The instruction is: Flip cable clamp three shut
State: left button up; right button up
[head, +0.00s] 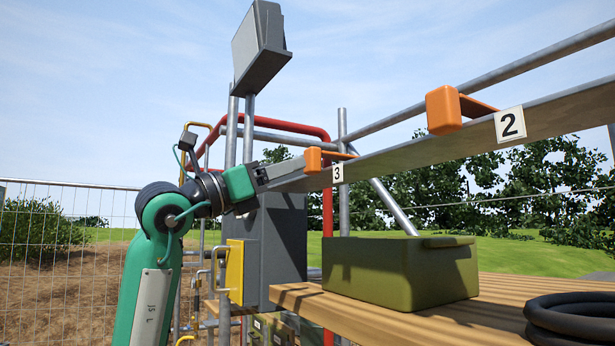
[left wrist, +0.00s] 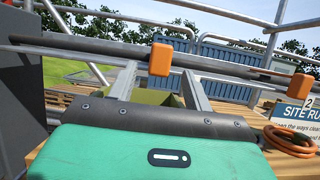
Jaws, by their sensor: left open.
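Cable clamp three is an orange block (head: 313,160) with a thin orange strip running back over the grey cable tray (head: 400,150), beside a white label "3" (head: 338,172). In the left wrist view clamp three (left wrist: 160,58) stands just ahead, between and slightly beyond the fingertips. My left gripper (head: 303,174) is open and empty at the tray's near end, close to clamp three. Its two grey fingers also show spread apart in the left wrist view (left wrist: 158,84). I cannot tell whether a finger touches the clamp. My right gripper is not in view.
Clamp two (head: 443,110), also orange, sits further right along the tray by label "2" (head: 509,124). Below are an olive box (head: 400,270) and a black cable coil (head: 575,318) on a wooden bench (head: 430,322). A grey cabinet (head: 282,245) and red pipe (head: 327,200) stand behind.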

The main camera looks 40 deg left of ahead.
pick_arm(q)
jog(key=b+v, duration=0.1)
jog(key=v, duration=0.4)
jog(key=shift+s+a+b, duration=0.1)
jog(key=shift+s+b, duration=0.15)
jog(key=shift+b, duration=0.05)
